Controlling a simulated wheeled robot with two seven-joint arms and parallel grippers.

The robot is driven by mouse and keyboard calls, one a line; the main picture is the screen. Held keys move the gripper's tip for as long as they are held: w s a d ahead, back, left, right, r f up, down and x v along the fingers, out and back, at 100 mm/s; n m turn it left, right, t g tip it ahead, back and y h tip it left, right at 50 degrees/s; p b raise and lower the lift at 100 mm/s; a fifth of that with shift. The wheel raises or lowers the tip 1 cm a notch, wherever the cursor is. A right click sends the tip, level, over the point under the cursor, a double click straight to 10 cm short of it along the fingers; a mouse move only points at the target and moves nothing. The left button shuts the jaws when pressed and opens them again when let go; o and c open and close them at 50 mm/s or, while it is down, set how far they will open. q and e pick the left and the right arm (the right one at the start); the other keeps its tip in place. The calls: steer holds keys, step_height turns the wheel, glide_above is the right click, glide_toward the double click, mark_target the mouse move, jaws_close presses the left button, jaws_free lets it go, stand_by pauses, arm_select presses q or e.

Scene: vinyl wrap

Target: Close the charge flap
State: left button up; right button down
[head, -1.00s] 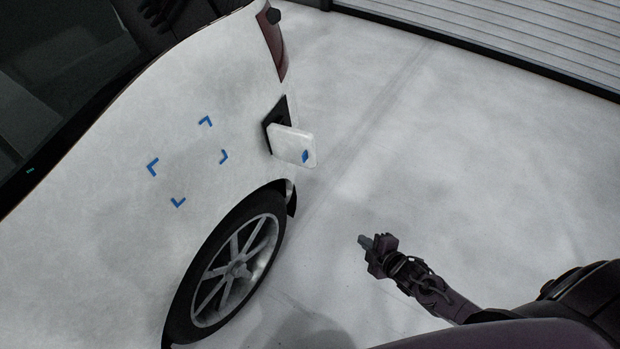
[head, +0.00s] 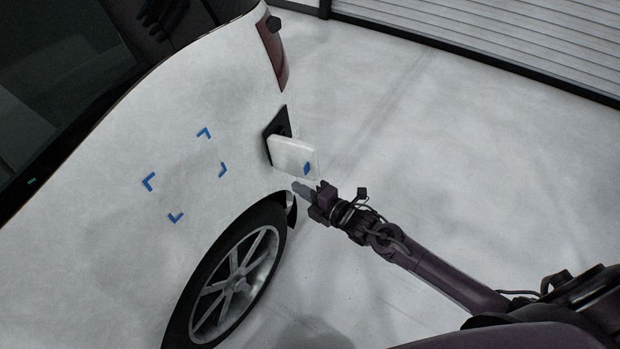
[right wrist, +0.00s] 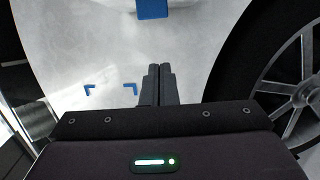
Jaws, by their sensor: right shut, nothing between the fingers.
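The white charge flap (head: 291,154) stands open, sticking out from the car's side, with a blue mark near its outer lower corner. Behind it, the dark charge port (head: 276,125) is partly hidden by the flap. My right gripper (head: 297,188) is just below the flap, its fingertips pointing left toward the car; I cannot tell whether they touch anything. In the right wrist view its fingers (right wrist: 160,84) are pressed together and empty. A blue patch (right wrist: 152,9) at that view's top edge looks like the flap's mark. My left gripper is not in view.
The white car body (head: 120,230) fills the left, with blue corner marks (head: 148,181) on its panel. The rear wheel (head: 235,282) is below the flap, close to my right gripper. The floor (head: 460,170) to the right is clear up to a shutter wall (head: 500,35).

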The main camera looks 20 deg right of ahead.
mark_target(310, 180)
steer(key=w+d, duration=0.2)
steer(key=d, duration=0.1)
steer(key=shift+w, duration=0.15)
steer(key=shift+d+f, duration=0.1)
